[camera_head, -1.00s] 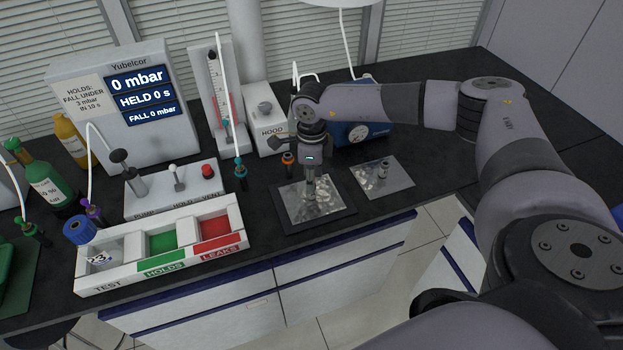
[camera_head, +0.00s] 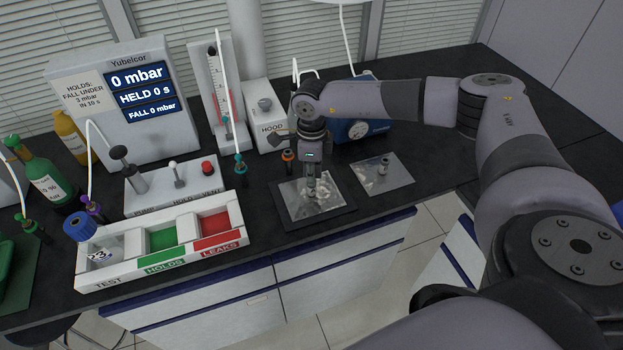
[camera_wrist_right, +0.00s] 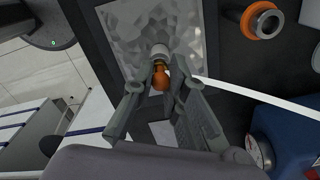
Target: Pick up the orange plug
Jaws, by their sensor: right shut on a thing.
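The orange plug (camera_wrist_right: 158,78) shows in the right wrist view, with a pale metallic end beside it, over a crinkled silver sheet. My right gripper (camera_wrist_right: 160,82) is shut on it, one finger on each side. In the head view my right gripper (camera_head: 311,192) points down over the silver sheet on the dark tray (camera_head: 285,217). The plug is hidden by the fingers there. My left gripper is not in view.
An orange-ringed fitting (camera_head: 288,156) stands just behind the tray. A silver sheet (camera_head: 396,180) with a small metal fitting lies to the right, near a blue gauge box (camera_head: 352,133). The white three-bin rack (camera_head: 190,252) and pump block (camera_head: 150,205) stand left.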

